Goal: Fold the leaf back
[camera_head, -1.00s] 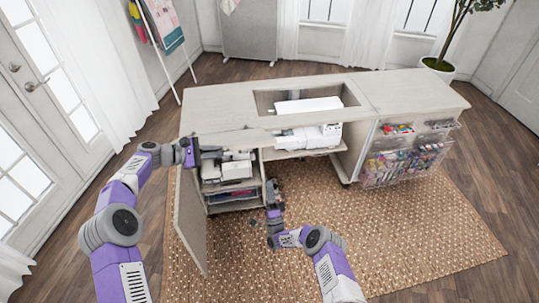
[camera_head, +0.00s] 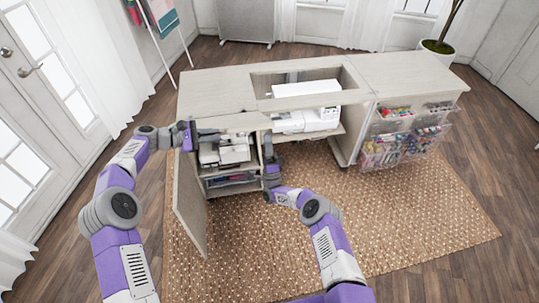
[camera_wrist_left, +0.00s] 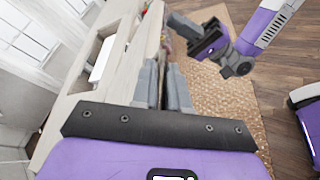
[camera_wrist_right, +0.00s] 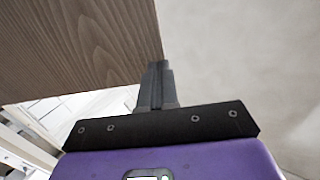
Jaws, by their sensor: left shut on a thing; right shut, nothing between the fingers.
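The sewing cabinet (camera_head: 215,88) has a pale wooden top. A pale panel (camera_head: 235,123) lies along its front left edge; I take it as the leaf, though its outline is unclear. My left gripper (camera_head: 207,136) is at the left front corner of this panel, shut on its edge; in the left wrist view its fingers (camera_wrist_left: 164,88) are at the pale edge. My right gripper (camera_head: 268,145) is shut and empty, pointing up at the panel's right end. In the right wrist view its fingertips (camera_wrist_right: 157,82) are close by a brown wood-grain panel (camera_wrist_right: 85,45); contact is unclear.
A cabinet door (camera_head: 188,205) hangs open at the left front. A white sewing machine (camera_head: 310,120) sits in the middle bay, and another machine (camera_head: 225,150) is on the left shelf. Clear bins (camera_head: 385,150) hang at the right. The rug (camera_head: 400,215) in front is free.

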